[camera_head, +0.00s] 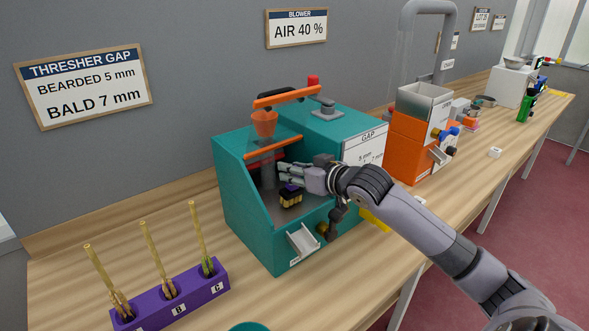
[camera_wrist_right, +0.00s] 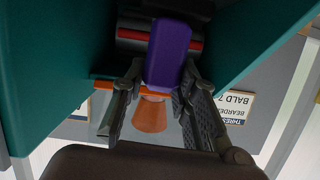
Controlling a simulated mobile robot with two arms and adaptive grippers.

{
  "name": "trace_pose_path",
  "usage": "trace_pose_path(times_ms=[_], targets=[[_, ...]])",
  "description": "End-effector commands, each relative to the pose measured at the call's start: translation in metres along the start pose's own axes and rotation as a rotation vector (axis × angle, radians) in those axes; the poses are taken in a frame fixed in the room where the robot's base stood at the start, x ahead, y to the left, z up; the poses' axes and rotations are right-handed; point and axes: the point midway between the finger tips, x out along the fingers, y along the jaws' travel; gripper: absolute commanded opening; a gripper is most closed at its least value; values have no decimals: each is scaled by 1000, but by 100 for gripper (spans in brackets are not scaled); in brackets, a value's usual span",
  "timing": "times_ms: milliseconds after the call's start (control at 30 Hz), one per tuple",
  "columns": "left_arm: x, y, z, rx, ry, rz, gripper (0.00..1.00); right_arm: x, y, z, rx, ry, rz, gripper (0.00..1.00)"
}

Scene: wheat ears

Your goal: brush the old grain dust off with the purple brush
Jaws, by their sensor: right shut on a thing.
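The purple brush (camera_wrist_right: 167,52) is between the fingers of my right gripper (camera_wrist_right: 158,95), which is shut on it. In the head view my right gripper (camera_head: 292,178) reaches into the open front of the teal thresher (camera_head: 247,215), and the brush (camera_head: 291,189) shows just below the fingers, with dark and yellowish parts under its purple top. The wrist view shows a dark roller with a red stripe (camera_wrist_right: 130,34) right by the brush; I cannot tell if they touch. No grain dust can be made out. My left gripper is not in view.
An orange funnel (camera_head: 264,123) and orange bars sit on the thresher, with a small chute (camera_head: 302,241) at its front. A purple rack (camera_head: 180,297) with wheat ears stands front left. An orange blower machine (camera_head: 408,147) stands to the right. Bare table lies between rack and thresher.

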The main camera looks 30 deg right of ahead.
Motion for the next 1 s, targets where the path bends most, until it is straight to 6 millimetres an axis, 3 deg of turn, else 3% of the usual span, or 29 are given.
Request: trace_pose_path(times_ms=[600, 1000], targets=[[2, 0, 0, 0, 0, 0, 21, 2, 0, 8, 0, 0, 0, 0], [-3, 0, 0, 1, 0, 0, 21, -10, 1, 10, 0, 1, 0, 0]])
